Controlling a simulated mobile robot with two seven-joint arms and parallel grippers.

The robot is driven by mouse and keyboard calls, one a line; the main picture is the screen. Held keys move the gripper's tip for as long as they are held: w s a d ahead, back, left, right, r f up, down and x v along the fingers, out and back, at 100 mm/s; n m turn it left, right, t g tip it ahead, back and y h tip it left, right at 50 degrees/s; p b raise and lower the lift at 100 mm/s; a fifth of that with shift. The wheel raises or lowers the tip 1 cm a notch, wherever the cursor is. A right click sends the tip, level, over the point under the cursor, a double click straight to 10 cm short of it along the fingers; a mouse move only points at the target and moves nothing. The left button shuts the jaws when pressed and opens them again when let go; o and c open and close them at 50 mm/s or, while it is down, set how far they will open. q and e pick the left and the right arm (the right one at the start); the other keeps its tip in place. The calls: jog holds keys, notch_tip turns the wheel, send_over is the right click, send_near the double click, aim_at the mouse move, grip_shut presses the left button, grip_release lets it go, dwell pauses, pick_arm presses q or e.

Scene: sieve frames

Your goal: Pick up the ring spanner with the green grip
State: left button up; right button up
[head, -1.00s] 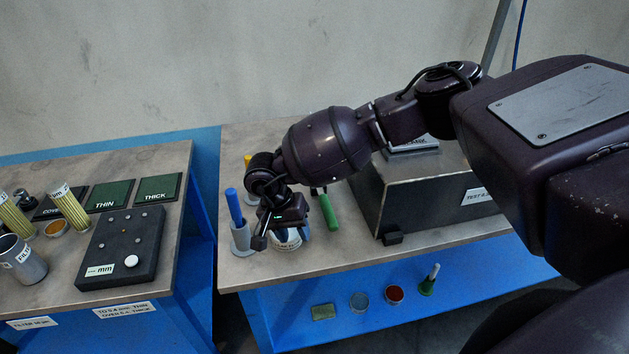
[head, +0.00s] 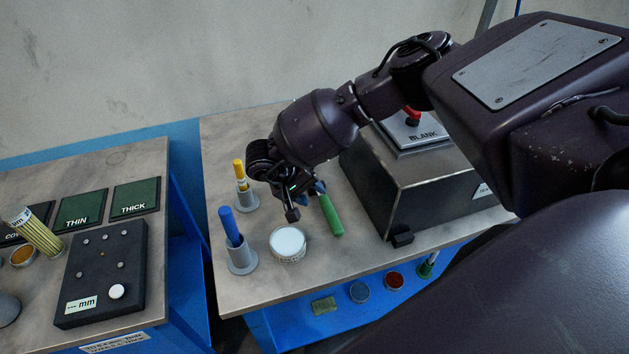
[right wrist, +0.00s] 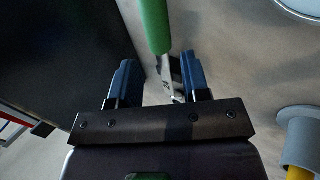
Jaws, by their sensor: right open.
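The ring spanner's green grip (head: 331,215) lies on the right-hand bench, left of a dark metal box. Its metal end is mostly hidden behind my right gripper (head: 305,200) in the head view. The right wrist view shows the green grip (right wrist: 154,25) at the top and the metal shank running down between the blue-padded fingers of my right gripper (right wrist: 157,78), nearer the right finger. This gripper is open and holds nothing. I cannot tell how far the fingertips are above the bench. My left gripper is not in view.
The dark box (head: 425,195) stands close right of the spanner. A round white-topped dish (head: 288,243), a blue-handled tool (head: 230,225) and a yellow-handled tool (head: 240,174) in grey holders stand to the left. Bench (head: 265,285) is clear in front.

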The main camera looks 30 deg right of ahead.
aim_at(321, 199)
jog(key=shift+p+x, duration=0.6)
jog(key=shift+x, duration=2.3)
jog(key=shift+w, duration=0.1)
jog(key=shift+c, duration=0.2)
grip_shut()
